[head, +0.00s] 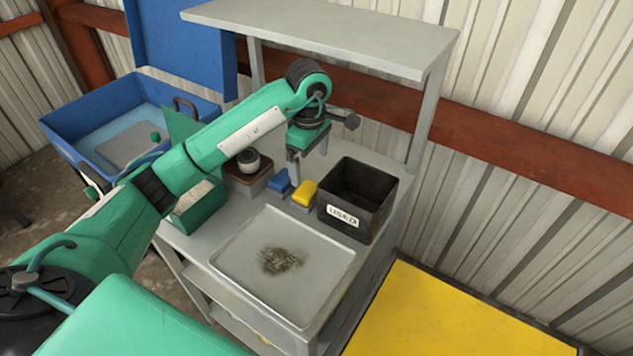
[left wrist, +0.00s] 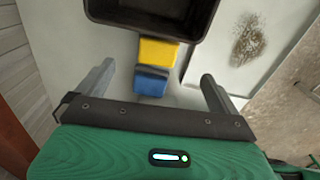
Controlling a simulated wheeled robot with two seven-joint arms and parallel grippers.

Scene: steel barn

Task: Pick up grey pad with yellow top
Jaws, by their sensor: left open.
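The pad with the yellow top (head: 304,193) lies on the grey bench, just left of the black bin. In the left wrist view the yellow pad (left wrist: 158,50) sits beside the bin's edge, with a dark grey band between it and a blue-topped pad (left wrist: 150,84). That blue pad (head: 279,181) lies left of the yellow one in the head view. My left gripper (head: 308,165) is open and empty above the pads, pointing down. In the wrist view its fingers (left wrist: 157,71) stand apart on either side, with the blue pad nearer the palm. My right gripper does not show.
A grey tray (head: 233,254) with a dirt patch lies in front. A shelf (head: 340,35) overhangs the bench's back. A blue tub (head: 72,140) is far left.

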